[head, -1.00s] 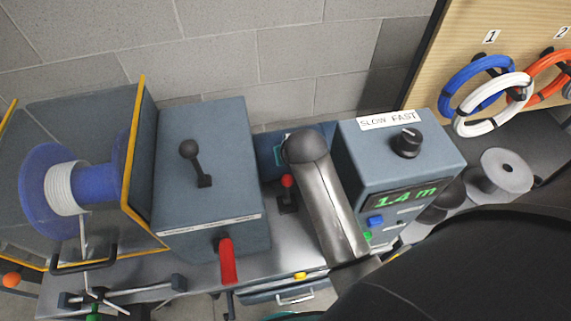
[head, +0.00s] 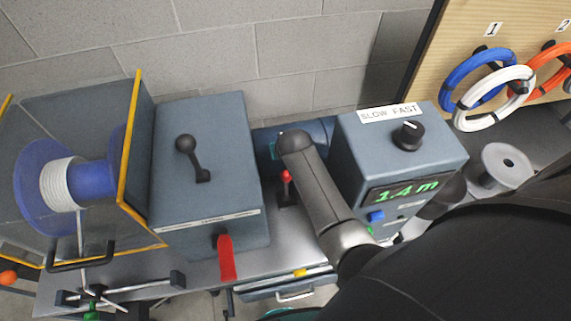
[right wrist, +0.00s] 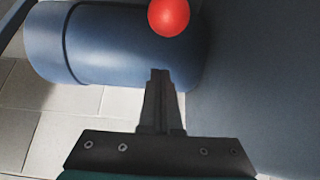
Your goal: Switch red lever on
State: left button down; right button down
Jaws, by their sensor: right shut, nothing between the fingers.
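A small lever with a red ball knob (head: 286,176) stands on the bench, between the grey-blue box and the display box. In the right wrist view the red ball (right wrist: 169,15) is at the top, just beyond the fingertips, with a visible gap. My right gripper (right wrist: 160,75) is shut and empty, its fingers pointing toward the ball. In the head view my right arm comes in from the lower right and stands right beside the lever; I cannot make out its fingertips there. My left gripper is not in view.
A red handle (head: 226,258) hangs on the front of the grey-blue box (head: 225,130), which has a black lever (head: 190,155) on top. A display box (head: 395,155) reads 1.4 m. A blue cylinder (right wrist: 110,45) lies behind the fingers. A spool (head: 62,185) stands left.

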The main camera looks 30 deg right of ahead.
aim_at(287, 186)
jog(key=shift+s+a+f+p, duration=0.15)
jog(key=shift+s+f+p, duration=0.1)
jog(key=shift+s, duration=0.3)
jog(key=shift+s+a+f+p, duration=0.1)
jog(key=shift+s+f+p, duration=0.2)
jog(key=shift+s, duration=0.25)
jog(key=shift+s+a+f+p, duration=0.15)
jog(key=shift+s+f+p, duration=0.1)
jog(key=shift+s, duration=0.3)
